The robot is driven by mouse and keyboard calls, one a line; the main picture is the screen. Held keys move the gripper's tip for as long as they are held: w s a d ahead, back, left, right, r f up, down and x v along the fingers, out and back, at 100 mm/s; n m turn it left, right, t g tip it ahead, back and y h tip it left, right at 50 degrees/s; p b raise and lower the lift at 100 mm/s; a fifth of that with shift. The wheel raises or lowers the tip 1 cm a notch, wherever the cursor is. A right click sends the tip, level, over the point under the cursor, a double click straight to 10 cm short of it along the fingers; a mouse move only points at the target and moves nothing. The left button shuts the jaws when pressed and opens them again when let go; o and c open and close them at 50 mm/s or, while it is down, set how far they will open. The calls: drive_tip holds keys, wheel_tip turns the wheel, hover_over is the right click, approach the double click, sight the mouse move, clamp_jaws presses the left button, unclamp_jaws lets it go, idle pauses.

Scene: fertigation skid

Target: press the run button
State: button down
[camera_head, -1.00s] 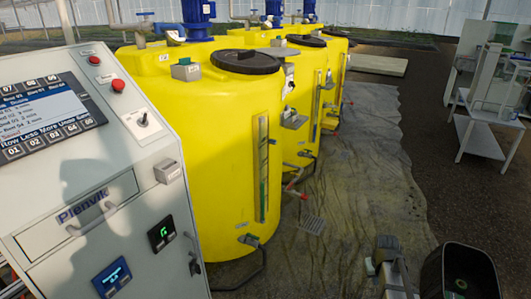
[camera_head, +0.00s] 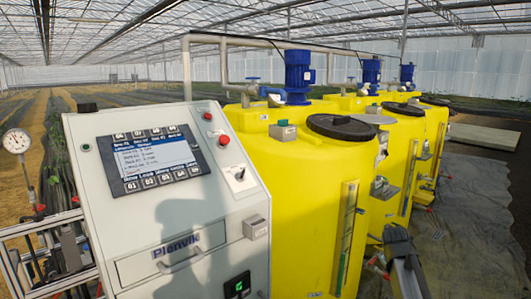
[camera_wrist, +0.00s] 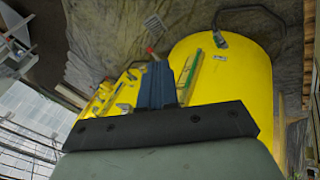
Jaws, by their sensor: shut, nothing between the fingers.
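The grey-white control cabinet (camera_head: 205,222) stands at the left of the head view. Its sloped top carries a screen with keys (camera_head: 150,158), an upper red button (camera_head: 208,116), a lower red button (camera_head: 223,139) and a small switch (camera_head: 239,173). No label reading "run" is legible, so I cannot tell which control is the run button. My gripper (camera_wrist: 157,75) shows in the wrist view with its dark fingers together and empty, in front of yellow tanks and the floor. In the head view, part of my arm shows at the lower right, apart from the cabinet.
Yellow tanks (camera_head: 290,190) with blue motors (camera_head: 299,75) stand right of the cabinet. A black lid (camera_head: 341,127) tops the nearest tank. A green-lit display (camera_head: 237,287) sits low on the cabinet. A gauge (camera_head: 16,141) and pipework are at the left.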

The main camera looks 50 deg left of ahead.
sight(208, 116)
drive_tip(key=s+a+r+n+t+y, duration=0.1)
drive_tip(key=s+a+r+n+y, duration=0.35)
drive_tip(key=a+r, duration=1.05)
drive_tip(key=s+a+r+n+t+h, duration=0.15)
drive_tip(key=s+a+r, duration=0.55)
drive_tip(key=a+r, duration=0.8)
drive_tip(key=s+a+r+n+y, duration=0.2)
drive_tip(key=s+a+r, duration=0.7)
drive_tip(key=s+r, duration=0.2)
drive_tip(key=s+a+r+n+t+y, duration=0.1)
drive_tip(key=s+a+r+n, duration=0.2)
drive_tip(key=s+a+r, duration=0.7)
wheel_tip(208, 116, up, 6)
drive_tip(key=shift+s+a+f+n+y, duration=0.3)
drive_tip(key=shift+s+y, duration=0.1)
drive_tip(key=shift+s, duration=0.35)
drive_tip(key=shift+a+f, duration=0.1)
drive_tip(key=shift+a, duration=0.05)
drive_tip(key=shift+a+f, duration=1.4)
drive_tip(key=shift+f, duration=0.2)
drive_tip(key=shift+a+f, duration=1.4)
drive_tip(key=shift+f, duration=0.15)
drive_tip(key=shift+a+f, duration=0.3)
